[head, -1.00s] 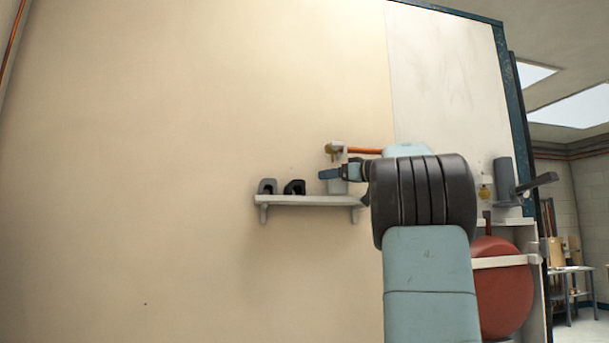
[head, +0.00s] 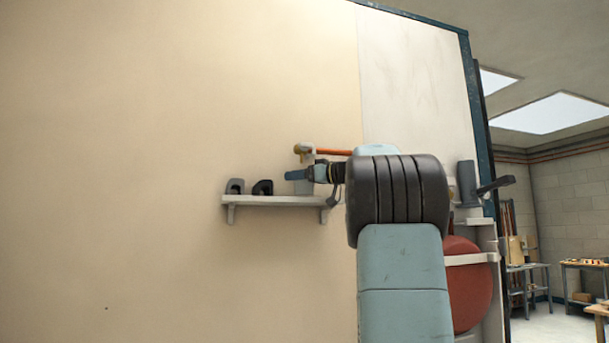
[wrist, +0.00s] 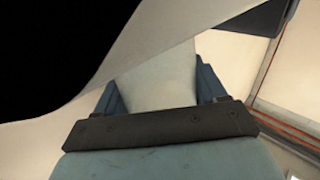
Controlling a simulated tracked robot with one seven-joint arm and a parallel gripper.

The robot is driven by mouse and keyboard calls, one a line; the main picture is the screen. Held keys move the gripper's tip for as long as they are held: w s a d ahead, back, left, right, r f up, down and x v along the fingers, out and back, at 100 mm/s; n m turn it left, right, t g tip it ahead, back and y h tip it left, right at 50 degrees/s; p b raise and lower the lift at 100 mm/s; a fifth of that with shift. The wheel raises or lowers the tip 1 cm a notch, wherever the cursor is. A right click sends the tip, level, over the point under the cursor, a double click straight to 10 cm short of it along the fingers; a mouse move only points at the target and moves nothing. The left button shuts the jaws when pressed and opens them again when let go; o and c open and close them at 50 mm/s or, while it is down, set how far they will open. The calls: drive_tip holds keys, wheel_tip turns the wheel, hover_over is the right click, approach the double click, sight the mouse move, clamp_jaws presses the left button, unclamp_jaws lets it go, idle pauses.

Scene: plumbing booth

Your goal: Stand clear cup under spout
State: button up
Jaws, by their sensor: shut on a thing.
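The clear cup (wrist: 160,80) shows in the wrist view as a pale, see-through shape between the two blue fingers of my gripper (wrist: 165,90). In the head view my gripper (head: 300,174) is small and far off, just above the wall shelf, shut on the cup (head: 303,187), of which only a greyish part shows. The brass spout (head: 302,149) is on the wall right above the gripper, at the end of a copper pipe. Whether the cup's base touches the shelf I cannot tell.
A red round tank (head: 468,285) stands at the right beyond my arm. The wall left of the shelf is bare.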

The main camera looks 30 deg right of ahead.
drive_tip(key=shift+w+a+f, duration=0.4)
drive_tip(key=shift+w+f, duration=0.1)
drive_tip(key=shift+f, duration=0.1)
drive_tip(key=shift+d+f, duration=0.25)
drive_tip(key=shift+d, duration=0.1)
drive_tip(key=o, duration=1.1)
drive_tip(key=shift+d, duration=0.1)
drive_tip(key=shift+s+d+f, duration=0.15)
drive_tip(key=shift+s+d, duration=0.2)
drive_tip(key=shift+d, duration=0.15)
drive_tip(key=a+v, duration=0.1)
drive_tip(key=v, duration=1.1)
drive_tip(key=shift+s+r, duration=0.4)
drive_tip(key=shift+s, duration=0.2)
drive_tip(key=shift+d, duration=0.15)
